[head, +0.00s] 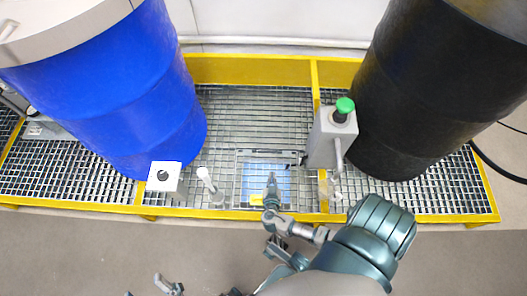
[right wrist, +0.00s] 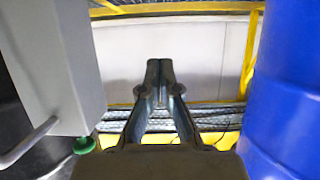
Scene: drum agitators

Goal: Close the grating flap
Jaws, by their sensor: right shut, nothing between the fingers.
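The grating flap (head: 240,180) is in the yellow-edged grating between the two drums in the head view. Inside its rectangular frame a light blue area (head: 279,170) shows, and a dark bar (head: 290,154) runs along the far edge. I cannot tell the flap's exact angle. My right gripper (head: 271,180) is over this area, fingers pointing away from me. In the right wrist view its fingers (right wrist: 159,65) are together and empty. Whether they touch the flap is unclear. Part of my left gripper (head: 168,286) shows at the bottom edge, apart from the grating.
A blue drum (head: 110,95) stands left and a black drum (head: 440,90) right. A grey post (head: 333,138) with a green button (head: 345,105) stands close right of the flap. A white-topped post (head: 165,176) and a short white handle (head: 206,178) are left.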

